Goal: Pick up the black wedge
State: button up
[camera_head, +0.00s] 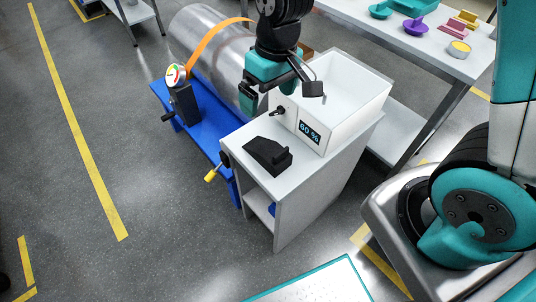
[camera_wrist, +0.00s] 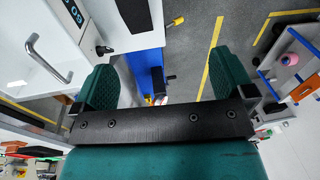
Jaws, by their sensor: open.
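The black wedge (camera_head: 268,155) lies on the white top of a small cabinet (camera_head: 298,180), in front of a white box. In the wrist view a black shape at the top edge, partly cut off, looks like the wedge (camera_wrist: 134,14). My gripper (camera_head: 281,98) is open, with nothing seen between its fingers. It hangs above and behind the wedge, by the left side of the white box, apart from the wedge. Both green fingers show spread in the wrist view (camera_wrist: 165,82).
The white box (camera_head: 345,103) with a 60 % display and black knob stands close behind the wedge. Left are a blue bench (camera_head: 205,122) with a gauge (camera_head: 176,74), a metal cylinder (camera_head: 212,48) and a yellow-handled lever (camera_head: 212,174).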

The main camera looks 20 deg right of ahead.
jog(key=w+d+f+h, duration=0.15)
jog(key=w+f, duration=0.25)
jog(key=f, duration=0.4)
jog(key=p, duration=0.1)
send_over(271, 150)
jog(key=f, duration=1.1)
jog(key=shift+a+f, duration=0.15)
jog(key=shift+a, duration=0.05)
jog(key=shift+d+f+p, duration=0.2)
jog(key=shift+f+p, duration=0.6)
jog(key=shift+f, duration=2.1)
jog(key=c, duration=1.1)
jog(key=shift+r, duration=0.1)
